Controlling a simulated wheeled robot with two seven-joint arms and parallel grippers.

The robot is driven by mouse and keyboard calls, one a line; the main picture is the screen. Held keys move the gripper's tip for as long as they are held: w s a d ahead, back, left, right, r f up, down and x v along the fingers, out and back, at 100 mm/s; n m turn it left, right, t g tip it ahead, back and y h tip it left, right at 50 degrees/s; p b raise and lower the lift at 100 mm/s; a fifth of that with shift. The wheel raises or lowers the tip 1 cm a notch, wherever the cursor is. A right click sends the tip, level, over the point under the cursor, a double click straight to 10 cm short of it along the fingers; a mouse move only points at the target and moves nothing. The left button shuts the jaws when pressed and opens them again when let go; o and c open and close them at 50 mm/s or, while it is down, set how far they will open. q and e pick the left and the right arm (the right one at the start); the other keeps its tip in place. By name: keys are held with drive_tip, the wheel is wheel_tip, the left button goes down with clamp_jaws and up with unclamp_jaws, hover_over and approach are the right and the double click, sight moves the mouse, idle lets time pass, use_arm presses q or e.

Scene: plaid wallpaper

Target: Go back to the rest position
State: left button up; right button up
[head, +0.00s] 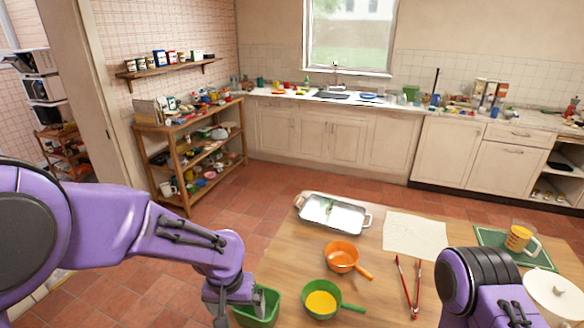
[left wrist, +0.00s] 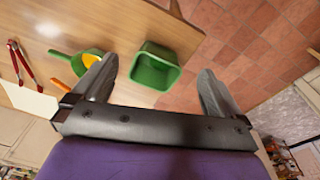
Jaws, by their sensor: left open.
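My left gripper (head: 232,302) is at the left edge of the wooden table (head: 285,235) in the head view, beside a green bin (head: 262,308). The left wrist view shows its two fingers (left wrist: 155,88) wide apart with nothing held between them. The green bin (left wrist: 155,66) shows beyond the fingers at the table edge, apart from them as far as I can tell. My right arm (head: 485,290) is at the lower right of the head view. Its gripper fingers are not visible.
A wooden shelf (head: 180,135) stands behind. Tiled floor (head: 265,185) is clear.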

use_arm(q)
drive_tip(key=w+f+n+t, duration=0.1)
drive_tip(key=w+t, duration=0.2)
drive_tip(key=w, duration=0.2)
drive_tip(key=s+a+f+n+t+b, duration=0.25)
drive_tip(key=a+f+b, duration=0.2)
drive_tip(key=f, duration=0.45)
drive_tip(key=s+a+f+n+y+b, duration=0.1)
drive_tip(key=s+a+f+n+b, duration=0.1)
drive_tip(key=s+a+f, duration=0.3)
drive_tip(key=s+a+f+n+y+b, duration=0.1)
drive_tip(key=s+a+f, duration=0.1)
drive_tip(key=f, duration=0.5)
drive_tip(key=s+a+f+g+y+b, duration=0.1)
drive_tip(key=s+a+f+b, duration=0.1)
drive_tip(key=s+f, duration=0.4)
drive_tip(key=s+a+f+n+g+y+b, duration=0.1)
drive_tip(key=s+a+f, duration=0.3)
drive_tip(key=s, duration=0.9)
wheel_tip(320, 180, down, 3)
drive_tip(key=shift+s+a+r+g+b, duration=0.1)
drive_tip(key=shift+s+a+g+b, duration=0.2)
drive_tip(key=shift+g+b, duration=0.5)
use_arm(e)
wheel_tip(320, 180, down, 13)
drive_tip(key=shift+w+r, duration=0.2)
drive_tip(key=shift+w, duration=0.05)
